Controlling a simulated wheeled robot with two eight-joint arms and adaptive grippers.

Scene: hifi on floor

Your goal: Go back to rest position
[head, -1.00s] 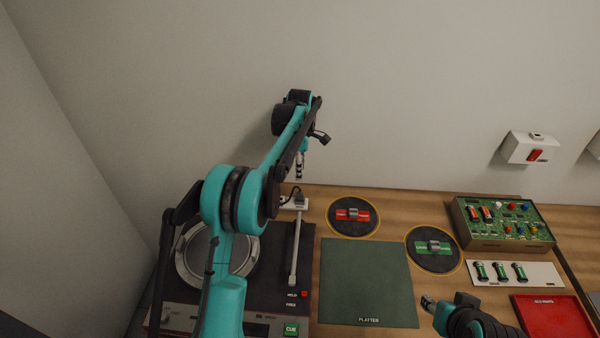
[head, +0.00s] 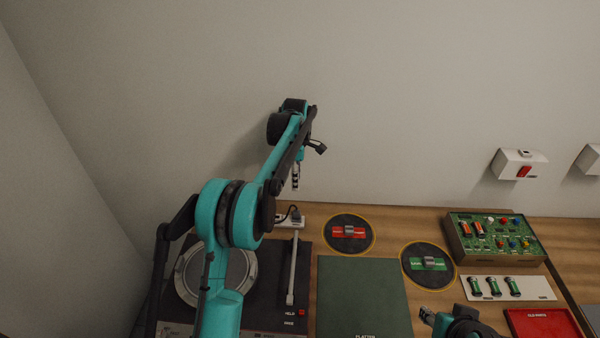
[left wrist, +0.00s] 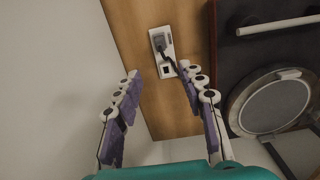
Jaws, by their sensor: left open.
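My left gripper (head: 296,178) hangs in the air above the back edge of the bench, near the wall, in the head view. In the left wrist view my left gripper (left wrist: 168,122) has its two fingers spread apart with nothing between them. Beyond the fingertips is a white socket plate (left wrist: 163,52) with a dark plug and cable. My right gripper (head: 428,316) shows at the bottom right of the head view, low over the bench. It is small there, and I cannot tell whether its fingers are apart.
A turntable (head: 262,318) lies under my left arm. A green platter mat (head: 362,295) and two round pads with a red part (head: 350,232) and a green part (head: 430,264) lie right of it. A circuit box (head: 462,240), a battery strip (head: 535,288) and a red tray (head: 540,322) are further right.

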